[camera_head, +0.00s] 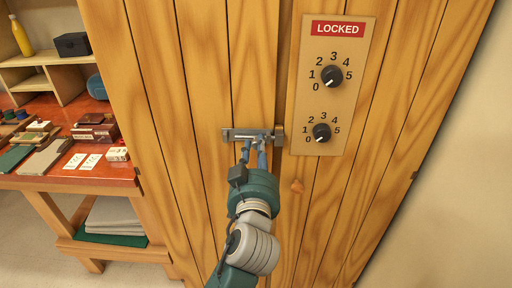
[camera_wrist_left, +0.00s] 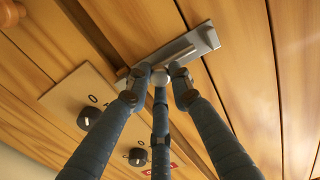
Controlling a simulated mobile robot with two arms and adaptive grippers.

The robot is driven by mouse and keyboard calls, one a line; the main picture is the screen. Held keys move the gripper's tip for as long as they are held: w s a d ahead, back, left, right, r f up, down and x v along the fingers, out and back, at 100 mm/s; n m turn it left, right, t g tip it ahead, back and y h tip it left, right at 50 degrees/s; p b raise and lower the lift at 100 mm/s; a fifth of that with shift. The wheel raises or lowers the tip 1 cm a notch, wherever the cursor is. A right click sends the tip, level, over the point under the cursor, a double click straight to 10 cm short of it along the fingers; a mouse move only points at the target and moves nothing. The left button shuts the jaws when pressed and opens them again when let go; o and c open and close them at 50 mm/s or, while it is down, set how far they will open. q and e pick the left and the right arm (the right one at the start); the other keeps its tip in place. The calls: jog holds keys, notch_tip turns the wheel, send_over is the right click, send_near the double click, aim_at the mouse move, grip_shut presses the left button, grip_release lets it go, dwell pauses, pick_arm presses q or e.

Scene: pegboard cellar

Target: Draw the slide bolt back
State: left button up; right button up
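The slide bolt (camera_head: 232,133) is a grey metal plate and bar on the wooden door, level, with its right end at a metal keeper (camera_head: 279,135) across the door's gap. It also shows in the left wrist view (camera_wrist_left: 204,41), its bar reaching toward the keeper. My left gripper (camera_head: 254,144) is at the bolt from below. In the left wrist view its blue-sleeved fingers (camera_wrist_left: 160,76) bend in around a small pale round knob at the bar and appear closed on it. The fingertips partly hide the knob. My right gripper is not in view.
A panel (camera_head: 343,100) with a red LOCKED sign (camera_head: 338,29) and two black dials (camera_head: 332,76) is right of the bolt. A red-topped bench (camera_head: 100,179) with boxes and cards stands at left.

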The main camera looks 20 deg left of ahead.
pick_arm(q)
jog(key=shift+r, duration=0.15)
grip_shut()
jog(key=a, duration=0.2)
jog(key=s+a, duration=0.1)
jog(key=a, duration=0.2)
jog(key=shift+s+r+p, duration=0.1)
jog(key=shift+s+p, duration=0.05)
jog(key=shift+p, duration=0.25)
jog(key=shift+d, duration=0.1)
jog(key=shift+r, duration=0.1)
jog(key=o, duration=0.7)
grip_release()
jog(key=shift+o, duration=0.4)
jog(key=shift+a, duration=0.2)
jog(key=shift+s+d+f, duration=0.3)
jog(key=shift+s, duration=0.05)
send_near(237, 138)
jog(key=shift+s+r, duration=0.15)
jog(key=shift+s, duration=0.7)
